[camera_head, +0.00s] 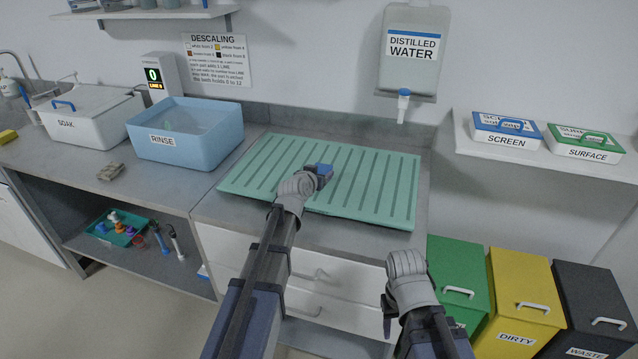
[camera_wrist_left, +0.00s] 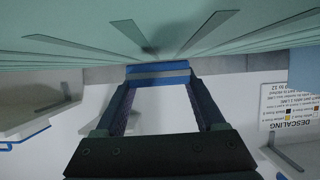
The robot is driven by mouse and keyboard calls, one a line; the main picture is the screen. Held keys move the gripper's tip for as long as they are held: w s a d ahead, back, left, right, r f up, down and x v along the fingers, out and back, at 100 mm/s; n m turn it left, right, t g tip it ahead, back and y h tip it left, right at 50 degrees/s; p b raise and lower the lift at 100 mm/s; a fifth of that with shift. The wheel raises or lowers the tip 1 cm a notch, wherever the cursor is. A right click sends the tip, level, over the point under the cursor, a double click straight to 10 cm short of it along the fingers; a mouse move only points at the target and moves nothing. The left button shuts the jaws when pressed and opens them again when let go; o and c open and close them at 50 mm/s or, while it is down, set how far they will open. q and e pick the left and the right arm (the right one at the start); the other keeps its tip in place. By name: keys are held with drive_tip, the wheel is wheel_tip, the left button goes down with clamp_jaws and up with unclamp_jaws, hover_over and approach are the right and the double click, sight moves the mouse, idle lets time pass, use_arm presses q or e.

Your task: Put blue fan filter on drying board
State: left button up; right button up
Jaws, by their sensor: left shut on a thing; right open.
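The blue fan filter (camera_head: 322,168) is a small blue block at the tip of my left gripper (camera_head: 316,178), over the middle of the green ribbed drying board (camera_head: 250,182). In the left wrist view the filter (camera_wrist_left: 158,68) shows as a blue and grey bar between the two fingertips of my left gripper (camera_wrist_left: 158,80), which is shut on it. The board (camera_wrist_left: 60,15) fills the top of that view, with a small dark shadow near the filter. I cannot tell whether the filter touches the board. My right gripper (camera_head: 406,264) is in front of the drawers; its fingers are mostly hidden.
A blue RINSE tub (camera_head: 190,150) and a white SOAK box (camera_head: 88,122) stand left of the board. A distilled water container (camera_head: 412,50) hangs behind it. Green (camera_head: 460,262), yellow (camera_head: 522,285) and dark (camera_head: 590,300) bins stand at the right. Much of the board is clear.

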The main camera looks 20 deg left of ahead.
use_arm(q)
drive_tip(key=shift+f, duration=0.7)
use_arm(e)
drive_tip(key=shift+f, duration=0.7)
use_arm(q)
drive_tip(key=shift+f+b, duration=0.25)
drive_tip(key=shift+b, duration=0.15)
drive_tip(key=o, duration=1.3)
drive_tip(key=shift+r, duration=0.1)
use_arm(e)
drive_tip(key=shift+f, duration=0.1)
use_arm(q)
drive_tip(key=shift+r, duration=0.1)
drive_tip(key=shift+r+p, duration=0.15)
drive_tip(key=shift+p, duration=0.2)
drive_tip(key=p+v, duration=0.4)
drive_tip(key=v, duration=0.8)
drive_tip(key=shift+s, duration=0.1)
use_arm(e)
wheel_tip(320, 180, up, 5)
drive_tip(key=shift+f, duration=0.1)
